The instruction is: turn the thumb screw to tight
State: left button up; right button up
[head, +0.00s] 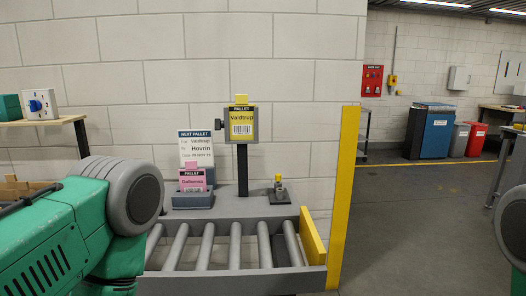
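A small dark knob that looks like the thumb screw (219,124) sticks out from the left side of a grey holder (254,141) on a dark post. The holder bears a yellow card (241,117) reading "Valdtrup". The knob is too small to tell how tight it is. My green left arm fills the lower left, but its gripper is out of view. Only a grey part of my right arm shows at the right edge, and that gripper is out of view too. Neither arm touches the holder.
Below the post is a grey roller conveyor (235,281) with a yellow guard post (346,190) on its right. A card box (193,199) and a small stamp-like device (280,191) stand on its back ledge. A shelf (45,123) is at left; bins (431,134) stand far right.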

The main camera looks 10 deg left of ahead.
aim_at(219, 124)
jog(key=j, duration=0.85)
jog(key=k+j, duration=0.15)
jog(key=j, duration=0.7)
